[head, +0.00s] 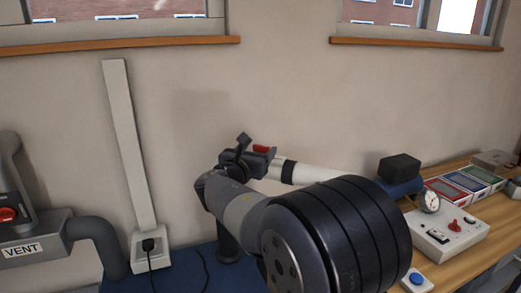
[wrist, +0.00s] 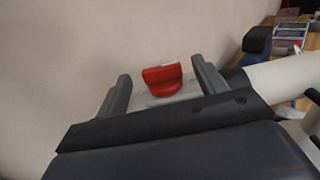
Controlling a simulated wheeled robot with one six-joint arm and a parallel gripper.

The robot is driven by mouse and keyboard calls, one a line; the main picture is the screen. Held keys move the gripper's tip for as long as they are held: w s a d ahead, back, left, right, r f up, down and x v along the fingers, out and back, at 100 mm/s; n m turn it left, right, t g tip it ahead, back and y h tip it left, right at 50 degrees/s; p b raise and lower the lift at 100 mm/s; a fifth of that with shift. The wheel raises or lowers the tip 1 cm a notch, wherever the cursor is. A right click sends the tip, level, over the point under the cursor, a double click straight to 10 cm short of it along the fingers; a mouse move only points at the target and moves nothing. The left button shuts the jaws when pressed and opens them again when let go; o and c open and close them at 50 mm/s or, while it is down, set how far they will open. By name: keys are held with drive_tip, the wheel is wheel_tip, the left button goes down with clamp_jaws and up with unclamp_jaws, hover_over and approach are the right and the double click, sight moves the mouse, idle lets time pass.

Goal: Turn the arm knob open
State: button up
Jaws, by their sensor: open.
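The red arm knob (wrist: 162,79) shows in the wrist view between my gripper's two fingers, just beyond the palm. In the head view a red part of the knob (head: 262,149) shows beside the dark fingers, near the end of a white tube (head: 315,174). My gripper (head: 256,146) is open around the knob, with a gap visible on each side in the wrist view (wrist: 160,67). I cannot tell how deep the knob sits between the fingers. The knob's base is mostly hidden.
A grey box marked VENT (head: 32,243) with a red button is at the left. A socket (head: 150,245) is on the wall. At right, a wooden bench (head: 478,232) bears a control box (head: 440,233), coloured trays (head: 464,182) and a blue-button box (head: 416,281).

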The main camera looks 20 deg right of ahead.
sight(260, 147)
drive_tip(key=b+v, duration=0.1)
drive_tip(key=v, duration=0.6)
drive_tip(key=shift+s, duration=0.1)
drive_tip(key=p+x, duration=0.2)
drive_tip(key=x, duration=0.8)
drive_tip(key=shift+w+d+r, duration=0.1)
drive_tip(key=shift+w+d, duration=0.1)
drive_tip(key=shift+w+p, duration=0.2)
drive_tip(key=shift+p, duration=0.35)
drive_tip(key=shift+s+m+g+h+p, duration=0.1)
drive_tip(key=shift+m+g+h+p, duration=0.35)
drive_tip(key=shift+m+g+h, duration=0.3)
